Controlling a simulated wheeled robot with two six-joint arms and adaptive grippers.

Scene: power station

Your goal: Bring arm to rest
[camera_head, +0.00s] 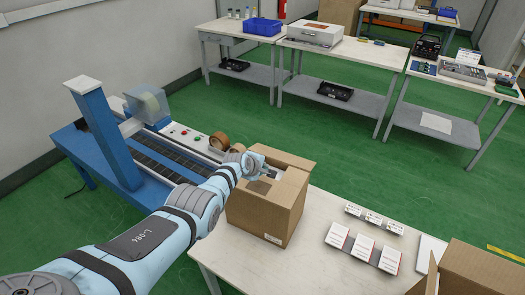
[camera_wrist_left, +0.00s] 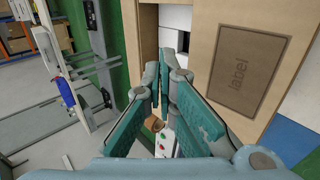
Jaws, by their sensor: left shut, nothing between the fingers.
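My left arm reaches in from the lower left in the head view. Its gripper (camera_head: 268,172) is at the top of a brown cardboard box (camera_head: 262,212) on the near table. In the left wrist view the teal-padded fingers (camera_wrist_left: 172,68) come together at the tips with nothing between them. The box's cardboard, with a printed label (camera_wrist_left: 243,68), fills the right of that view, with white surfaces showing beside a gap in it. I cannot tell if the fingers touch the box. My right gripper is not in view.
The near table (camera_head: 318,265) holds several small white cartons (camera_head: 363,250) and another open box (camera_head: 470,272) at right. A blue conveyor machine (camera_head: 95,125) with tape rolls (camera_head: 219,141) stands at left. Workbenches (camera_head: 340,55) line the back; green floor between is clear.

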